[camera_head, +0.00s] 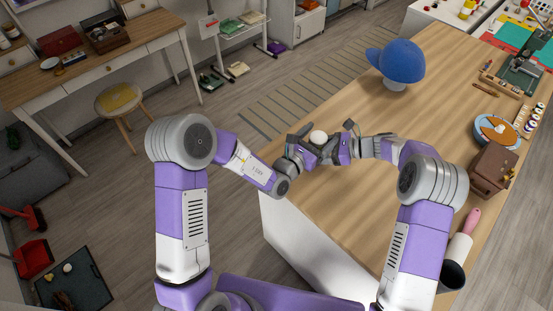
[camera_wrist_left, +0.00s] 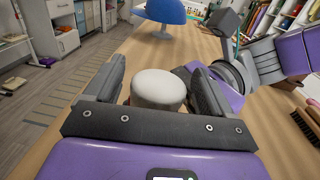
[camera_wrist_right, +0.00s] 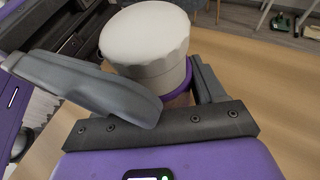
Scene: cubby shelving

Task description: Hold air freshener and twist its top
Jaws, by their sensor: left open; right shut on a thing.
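The air freshener has a pale white round top (camera_head: 319,137), and this top also shows in the left wrist view (camera_wrist_left: 158,88).
The wooden counter (camera_head: 330,205) lies below both grippers and its middle is clear. A blue cap on a stand (camera_head: 400,60) is behind. A brown box (camera_head: 493,168), a blue plate (camera_head: 490,128) and a pink-handled roller (camera_head: 470,222) lie to the right.

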